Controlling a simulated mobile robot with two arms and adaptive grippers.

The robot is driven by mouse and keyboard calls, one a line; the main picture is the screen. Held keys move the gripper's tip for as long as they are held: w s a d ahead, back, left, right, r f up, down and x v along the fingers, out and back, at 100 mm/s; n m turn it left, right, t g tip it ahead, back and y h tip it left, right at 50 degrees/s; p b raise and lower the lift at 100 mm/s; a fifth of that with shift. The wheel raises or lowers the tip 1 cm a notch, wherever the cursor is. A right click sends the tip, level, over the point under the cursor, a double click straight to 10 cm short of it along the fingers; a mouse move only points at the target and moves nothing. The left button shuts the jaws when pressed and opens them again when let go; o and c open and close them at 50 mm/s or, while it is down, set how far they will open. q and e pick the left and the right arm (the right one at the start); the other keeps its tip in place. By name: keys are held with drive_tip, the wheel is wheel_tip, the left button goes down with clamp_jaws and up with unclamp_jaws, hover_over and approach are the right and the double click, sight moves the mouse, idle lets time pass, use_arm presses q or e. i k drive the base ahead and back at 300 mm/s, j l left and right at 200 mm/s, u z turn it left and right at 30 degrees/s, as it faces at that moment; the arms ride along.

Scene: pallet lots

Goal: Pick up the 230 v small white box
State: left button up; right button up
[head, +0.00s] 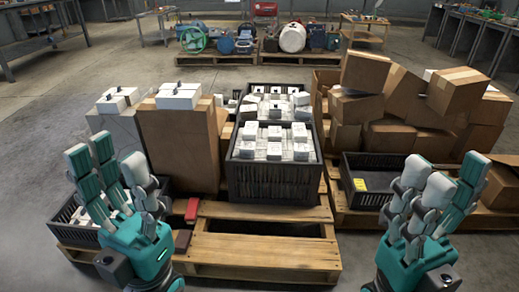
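Several small white boxes (275,133) stand in the dark crate (272,184) at the middle of the front pallet. More white boxes (276,91) sit in a second crate behind it, and others (178,94) lie on top of cardboard boxes at the left. Labels are too small to read, so I cannot tell which box is marked 230 V. My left gripper (110,170) is open and empty at the left, in front of the pallet. My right gripper (432,190) is open and empty at the right. Both are apart from the white boxes.
A tall cardboard box (179,150) stands left of the middle crate. Stacked cardboard boxes (365,72) crowd the right pallet, with a dark crate (367,180) in front. The front pallet (262,246) has bare slats. Open floor lies at the far left.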

sight(248, 148)
drive_tip(key=i+l, duration=0.4)
drive_tip(key=i, duration=0.15)
drive_tip(key=i+l+z, duration=0.1)
drive_tip(key=i+l, duration=0.25)
drive_tip(key=i, duration=0.2)
